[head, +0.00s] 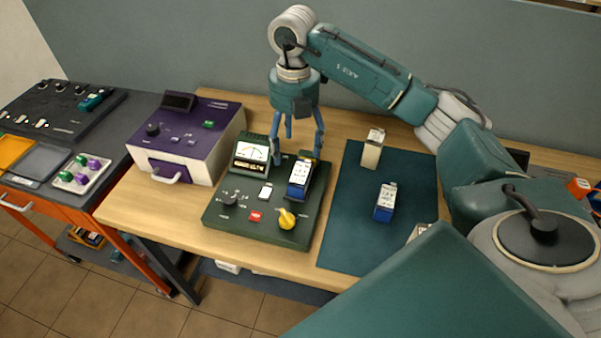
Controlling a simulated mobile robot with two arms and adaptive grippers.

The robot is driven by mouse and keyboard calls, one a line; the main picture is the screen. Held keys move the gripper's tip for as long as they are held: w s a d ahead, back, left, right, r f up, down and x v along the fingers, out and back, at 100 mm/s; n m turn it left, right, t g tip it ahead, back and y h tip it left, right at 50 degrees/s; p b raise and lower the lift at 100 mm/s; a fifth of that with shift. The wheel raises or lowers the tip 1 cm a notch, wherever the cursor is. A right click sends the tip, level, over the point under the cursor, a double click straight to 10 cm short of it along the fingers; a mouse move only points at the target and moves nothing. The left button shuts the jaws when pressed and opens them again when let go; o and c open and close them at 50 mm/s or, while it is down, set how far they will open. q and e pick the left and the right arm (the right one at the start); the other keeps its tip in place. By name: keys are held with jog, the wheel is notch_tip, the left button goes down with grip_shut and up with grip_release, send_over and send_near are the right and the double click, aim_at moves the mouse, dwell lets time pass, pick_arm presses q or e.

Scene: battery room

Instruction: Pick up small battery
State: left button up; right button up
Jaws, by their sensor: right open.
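My right gripper (298,154) points down, open, over the dark green tester (255,220). Its fingers are spread above and around the top of a blue and white battery (299,180) that stands in the tester's right part. I cannot tell whether the fingers touch it. Another small blue and white battery (386,203) stands on the dark teal mat (350,235). A taller cream battery (373,150) stands behind it on the mat. A pale object (417,231) at the mat's right edge is partly hidden by my arm. My left gripper is not in view.
The tester has an analog meter (251,153) and a yellow knob (287,218). A purple and white device (186,140) with a handle stands left of it. A dark cart (60,155) with a tray of green and purple pieces (82,173) is at the far left.

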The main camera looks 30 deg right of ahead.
jog(key=p, duration=0.1)
send_over(296, 171)
jog(key=f, duration=0.4)
jog(key=shift+s+a+f, duration=0.1)
jog(key=shift+s+f, duration=0.15)
notch_tip(296, 171, down, 5)
jog(key=p, duration=0.3)
jog(key=shift+r, duration=0.1)
jog(key=shift+f, duration=0.35)
jog(key=shift+w+f, duration=0.1)
jog(key=shift+f, duration=0.1)
jog(key=c, duration=1.6)
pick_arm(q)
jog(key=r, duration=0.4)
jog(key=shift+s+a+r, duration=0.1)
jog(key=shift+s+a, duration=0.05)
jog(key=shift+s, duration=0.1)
pick_arm(e)
jog(key=shift+r, duration=0.1)
grip_shut()
jog(key=shift+w+r, duration=0.1)
